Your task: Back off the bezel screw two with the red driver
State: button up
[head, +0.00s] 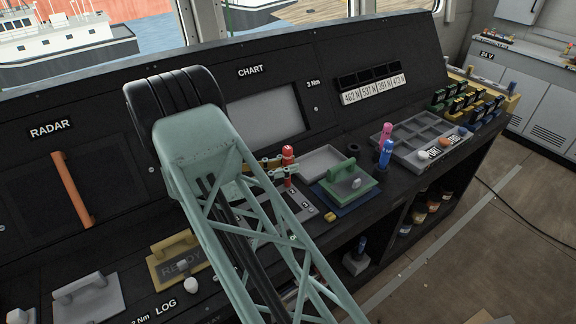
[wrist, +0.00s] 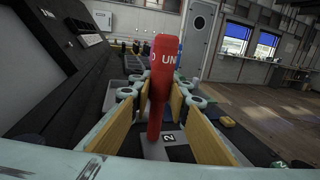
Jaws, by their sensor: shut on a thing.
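The red driver (head: 288,157) stands roughly upright over a grey numbered rack (head: 301,203) on the console. My gripper (head: 281,165) is around its handle. In the wrist view the red driver (wrist: 164,75), lettered "UN", is between the two wooden-faced fingers of my gripper (wrist: 160,95), tilted slightly. Its lower end is low over the rack, near a label "2" (wrist: 169,139); I cannot tell whether it touches the rack. I cannot tell which screw is number two.
A green-handled block (head: 346,184) on a blue mat and an empty grey tray (head: 320,162) are right of the driver. Blue (head: 386,153) and pink (head: 386,131) drivers stand farther right, by a compartment tray (head: 402,140). My arm hides part of the console.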

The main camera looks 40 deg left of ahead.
aim_at(289, 151)
jog(key=shift+r, duration=0.1)
dwell(0.4)
jog(key=shift+r+p, duration=1.45)
jog(key=shift+r, duration=1.45)
jog(key=shift+d, duration=0.15)
